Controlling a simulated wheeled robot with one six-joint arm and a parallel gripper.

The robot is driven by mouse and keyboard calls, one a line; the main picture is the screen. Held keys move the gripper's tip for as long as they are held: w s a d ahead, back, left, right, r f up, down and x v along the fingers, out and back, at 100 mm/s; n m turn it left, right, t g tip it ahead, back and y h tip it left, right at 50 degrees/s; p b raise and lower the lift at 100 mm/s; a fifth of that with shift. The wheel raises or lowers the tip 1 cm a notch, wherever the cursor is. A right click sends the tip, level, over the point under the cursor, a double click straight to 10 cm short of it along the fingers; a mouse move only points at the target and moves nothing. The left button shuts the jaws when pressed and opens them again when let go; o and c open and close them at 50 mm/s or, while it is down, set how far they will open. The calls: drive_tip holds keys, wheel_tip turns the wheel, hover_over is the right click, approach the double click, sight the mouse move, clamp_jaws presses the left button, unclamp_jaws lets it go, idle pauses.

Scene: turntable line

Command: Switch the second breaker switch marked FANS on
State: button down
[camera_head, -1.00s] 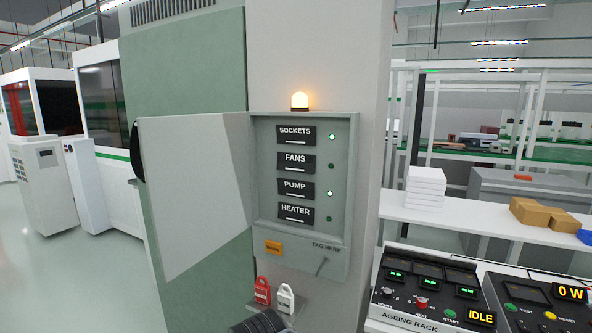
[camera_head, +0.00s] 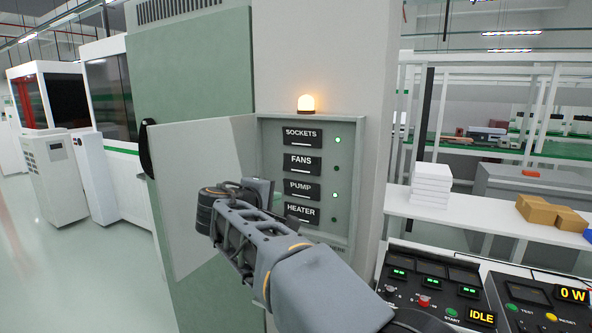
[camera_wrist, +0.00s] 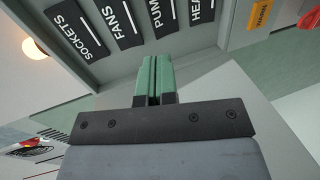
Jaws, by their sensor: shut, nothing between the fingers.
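The breaker panel (camera_head: 350,215) hangs on a pale column with its door swung open to the left. Its black switches run top to bottom: SOCKETS, FANS (camera_head: 302,163), PUMP, HEATER. The lamp beside FANS (camera_head: 336,168) is dark. My gripper (camera_head: 268,188) is in front of the panel, left of the PUMP switch. In the wrist view my gripper (camera_wrist: 156,62) has its green fingers together, empty, pointing toward the switch row; the FANS switch (camera_wrist: 120,22) is ahead, apparently apart from the tips.
The open door (camera_head: 185,165) stands left of my gripper. An amber beacon (camera_head: 306,103) glows on top of the panel. A console marked AGEING RACK (camera_head: 425,290) is at the lower right, below a shelf with white boxes (camera_head: 431,184).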

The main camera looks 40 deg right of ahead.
sight(300, 172)
drive_tip(key=r, duration=0.1)
drive_tip(key=w+r+h, duration=0.1)
drive_tip(key=r, duration=0.1)
drive_tip(key=shift+d+r, duration=0.15)
drive_tip(key=shift+d, duration=0.05)
drive_tip(key=shift+w, duration=0.1)
drive_tip(key=p+x, duration=0.1)
drive_tip(key=x, duration=0.3)
drive_tip(key=p+x, duration=0.2)
drive_tip(key=x, duration=0.3)
drive_tip(key=p+x, duration=0.2)
drive_tip(key=x, duration=0.3)
drive_tip(key=shift+r, duration=0.35)
drive_tip(key=shift+f, duration=0.1)
